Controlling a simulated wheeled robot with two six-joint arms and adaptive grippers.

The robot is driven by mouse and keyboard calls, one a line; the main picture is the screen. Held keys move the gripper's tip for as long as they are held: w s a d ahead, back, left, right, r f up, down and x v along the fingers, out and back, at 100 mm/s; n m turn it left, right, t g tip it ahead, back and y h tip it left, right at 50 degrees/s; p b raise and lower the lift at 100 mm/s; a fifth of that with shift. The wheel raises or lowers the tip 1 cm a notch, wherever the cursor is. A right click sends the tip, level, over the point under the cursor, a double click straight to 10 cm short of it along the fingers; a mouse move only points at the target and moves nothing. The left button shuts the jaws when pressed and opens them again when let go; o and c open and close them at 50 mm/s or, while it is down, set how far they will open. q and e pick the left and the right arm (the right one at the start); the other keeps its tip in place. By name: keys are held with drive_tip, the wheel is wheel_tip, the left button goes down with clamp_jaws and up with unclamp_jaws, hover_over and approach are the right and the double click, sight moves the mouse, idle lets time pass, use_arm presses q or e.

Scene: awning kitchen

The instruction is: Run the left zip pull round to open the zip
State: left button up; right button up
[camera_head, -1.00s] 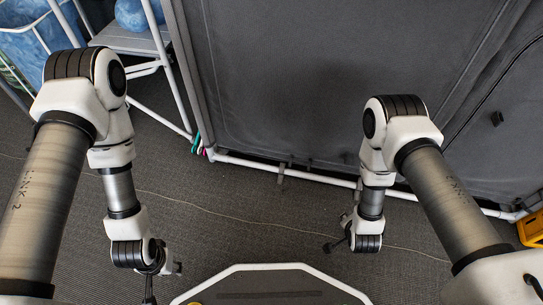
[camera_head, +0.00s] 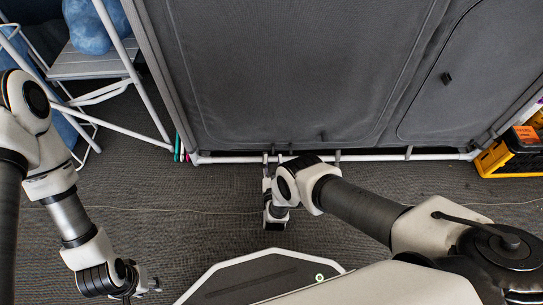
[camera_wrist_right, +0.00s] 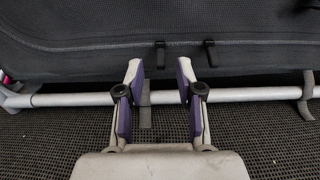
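The zip runs along the lower edge of a dark grey fabric panel (camera_head: 290,70). In the right wrist view two small dark zip pulls hang there; the left zip pull (camera_wrist_right: 160,54) lines up with the gap between my right fingertips, and the right zip pull (camera_wrist_right: 210,52) is just right of them. My right gripper (camera_wrist_right: 160,74) is open with its purple-padded fingers apart and nothing seen held. How far the pull is from the fingertips is unclear. In the head view my left gripper (camera_head: 142,284) is low at the left, away from the panel, its fingers not clear.
A white rail (camera_wrist_right: 80,99) with dark straps runs along the panel's foot. A second panel with its own small tab (camera_head: 447,79) is at the right. A yellow crate (camera_head: 508,160) stands at the right, a white-framed rack (camera_head: 95,65) at the left. Grey floor (camera_head: 190,225) lies open in front.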

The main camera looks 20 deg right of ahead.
sight(273, 153)
drive_tip(key=b+x, duration=0.1)
drive_tip(key=x, duration=0.2)
drive_tip(key=shift+w+d, duration=0.1)
drive_tip(key=shift+w, duration=0.05)
clamp_jaws()
use_arm(q)
drive_tip(key=shift+w+f, duration=0.1)
drive_tip(key=shift+f, duration=0.85)
